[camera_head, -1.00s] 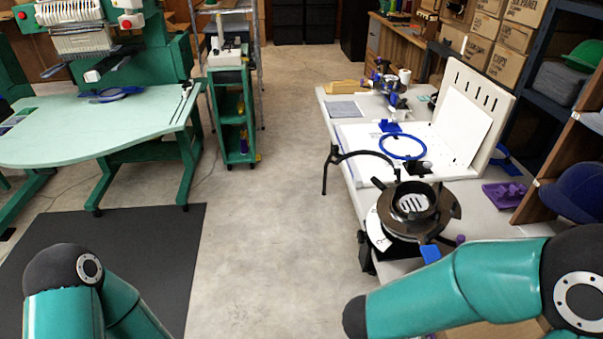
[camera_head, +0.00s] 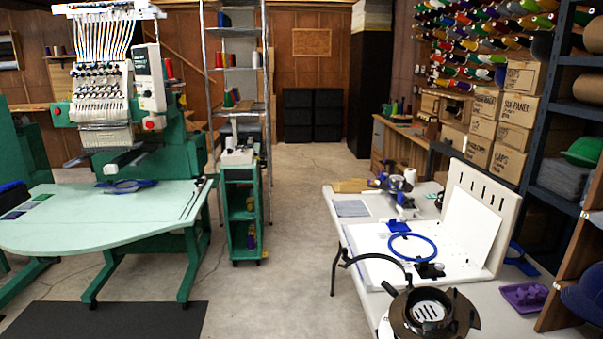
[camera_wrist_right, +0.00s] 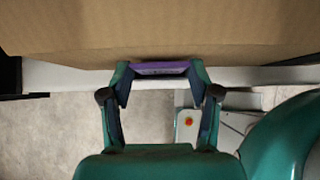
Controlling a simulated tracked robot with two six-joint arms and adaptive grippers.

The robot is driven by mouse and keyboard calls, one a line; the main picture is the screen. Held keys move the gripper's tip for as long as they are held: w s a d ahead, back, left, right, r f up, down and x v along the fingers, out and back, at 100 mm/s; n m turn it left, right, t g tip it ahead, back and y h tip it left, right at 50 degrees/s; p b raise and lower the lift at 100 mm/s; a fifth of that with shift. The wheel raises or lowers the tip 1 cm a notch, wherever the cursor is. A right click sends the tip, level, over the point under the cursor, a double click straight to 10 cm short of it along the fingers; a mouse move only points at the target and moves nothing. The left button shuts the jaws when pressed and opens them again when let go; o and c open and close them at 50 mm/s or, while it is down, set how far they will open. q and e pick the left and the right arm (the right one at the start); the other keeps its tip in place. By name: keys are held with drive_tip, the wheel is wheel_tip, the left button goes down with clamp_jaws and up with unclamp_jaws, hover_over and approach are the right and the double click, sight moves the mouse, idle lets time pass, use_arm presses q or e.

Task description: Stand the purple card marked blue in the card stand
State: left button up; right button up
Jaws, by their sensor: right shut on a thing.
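My right gripper (camera_wrist_right: 160,76) is shut on a purple card (camera_wrist_right: 160,67) in the right wrist view. The card is seen nearly edge-on between the fingertips, with a pale strip of marking that is too small to read. A brown cardboard surface fills the picture just beyond it; I cannot tell whether the card touches it. In the head view neither gripper shows. I cannot make out a card stand for certain in either view.
The green-topped embroidery table (camera_head: 100,215) stands at the left, with small flat patches at its left end. A white worktable (camera_head: 470,290) at the right holds a blue hoop (camera_head: 412,235) and a purple tray (camera_head: 525,296). Bare floor lies between them, with a green cart (camera_head: 242,210) farther back.

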wheel_tip(320, 180, up, 6)
drive_tip(key=p, duration=0.4)
drive_tip(key=shift+f, duration=0.25)
idle(1.1)
